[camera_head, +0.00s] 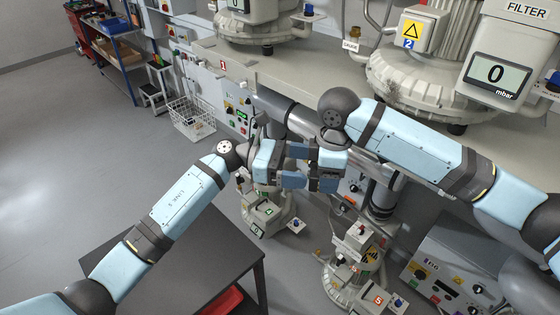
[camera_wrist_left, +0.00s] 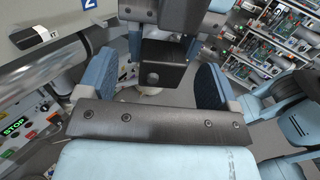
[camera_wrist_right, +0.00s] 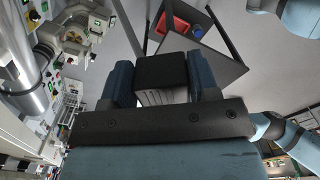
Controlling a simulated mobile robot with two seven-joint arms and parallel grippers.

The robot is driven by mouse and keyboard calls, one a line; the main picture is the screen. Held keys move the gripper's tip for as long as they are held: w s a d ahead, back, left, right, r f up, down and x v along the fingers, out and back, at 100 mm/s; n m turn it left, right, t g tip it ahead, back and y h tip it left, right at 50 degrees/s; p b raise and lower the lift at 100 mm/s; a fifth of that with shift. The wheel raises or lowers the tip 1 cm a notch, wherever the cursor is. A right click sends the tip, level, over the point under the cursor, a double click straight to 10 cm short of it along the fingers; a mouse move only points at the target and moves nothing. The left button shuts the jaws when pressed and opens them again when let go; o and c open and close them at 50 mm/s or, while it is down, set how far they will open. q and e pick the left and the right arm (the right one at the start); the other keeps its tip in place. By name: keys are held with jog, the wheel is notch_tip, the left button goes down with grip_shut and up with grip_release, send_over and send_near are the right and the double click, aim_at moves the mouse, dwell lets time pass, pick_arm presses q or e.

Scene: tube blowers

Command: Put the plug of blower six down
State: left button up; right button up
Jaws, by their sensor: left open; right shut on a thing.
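My right gripper (camera_head: 322,178) is shut on a dark block-shaped plug (camera_wrist_right: 162,68), which shows between its blue fingers in the right wrist view. My left gripper (camera_head: 296,165) is open close beside it, its two blue fingers spread. I cannot make out a number six on any blower.
A black low table (camera_head: 180,258) with a red tray (camera_head: 224,302) stands at the lower left. Blowers, one marked 5 (camera_head: 345,285), stand on the floor below. The bench (camera_head: 290,75) carries larger blowers. Open grey floor (camera_head: 80,170) lies to the left.

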pick_arm(q)
jog(key=shift+s+d, duration=0.1)
jog(key=shift+d, duration=0.55)
pick_arm(e)
jog(key=shift+a+r, duration=0.2)
pick_arm(q)
jog(key=c, duration=1)
pick_arm(e)
jog(key=shift+s, duration=0.1)
jog(key=o, duration=1.1)
pick_arm(q)
jog(key=shift+a+r, duration=0.1)
jog(key=shift+r, duration=0.1)
jog(key=shift+c, duration=0.2)
pick_arm(e)
jog(key=shift+f, duration=0.1)
